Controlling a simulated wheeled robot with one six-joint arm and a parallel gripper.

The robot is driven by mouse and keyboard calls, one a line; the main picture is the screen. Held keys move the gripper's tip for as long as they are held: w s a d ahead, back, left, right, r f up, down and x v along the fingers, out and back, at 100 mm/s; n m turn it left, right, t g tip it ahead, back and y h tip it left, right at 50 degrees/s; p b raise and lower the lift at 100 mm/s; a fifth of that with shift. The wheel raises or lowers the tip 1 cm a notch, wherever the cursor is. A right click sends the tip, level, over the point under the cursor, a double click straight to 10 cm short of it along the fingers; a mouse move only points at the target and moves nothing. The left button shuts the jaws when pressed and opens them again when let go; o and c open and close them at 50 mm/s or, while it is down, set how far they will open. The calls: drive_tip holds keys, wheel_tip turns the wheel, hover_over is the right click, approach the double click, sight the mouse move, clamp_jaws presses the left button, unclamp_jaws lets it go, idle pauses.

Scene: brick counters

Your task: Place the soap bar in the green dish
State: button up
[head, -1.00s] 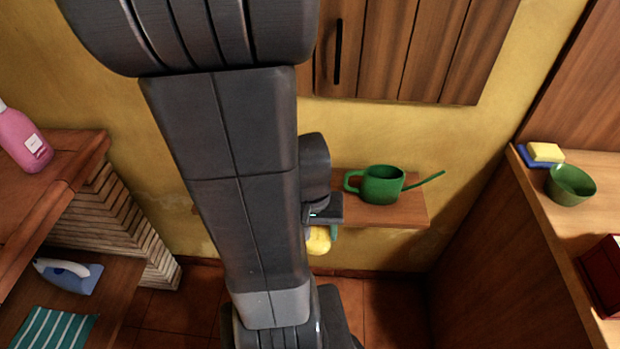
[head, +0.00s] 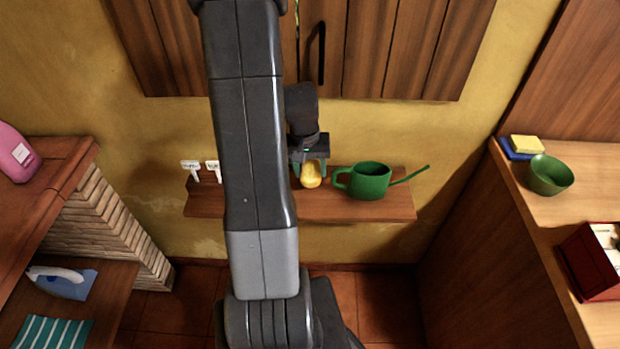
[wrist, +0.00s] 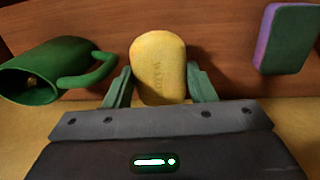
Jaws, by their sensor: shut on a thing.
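The soap bar (head: 311,176) is a rounded yellow bar between the two green fingers of my gripper (head: 310,168), by the wall shelf in the head view. In the wrist view the soap bar (wrist: 158,62) sits upright between the fingers of my gripper (wrist: 160,84), with faint raised lettering on its face. My gripper is shut on it. I cannot tell whether the bar touches the shelf. The green dish (head: 549,178) is a bowl on the right counter, well to the right of my gripper. It is not in the wrist view.
A green watering can (head: 369,181) stands on the wall shelf (head: 390,212), close right of my gripper. A green and purple block (wrist: 287,38) is on its other side. A yellow sponge (head: 527,144) and red box (head: 590,265) flank the dish on the right counter (head: 560,214).

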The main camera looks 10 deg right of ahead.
sight(310, 189)
wheel_tip(310, 189, down, 4)
drive_tip(key=shift+f, duration=0.25)
drive_tip(key=shift+w+f, duration=0.1)
drive_tip(key=shift+f, duration=0.25)
drive_tip(key=shift+f, duration=0.2)
drive_tip(key=o, duration=1)
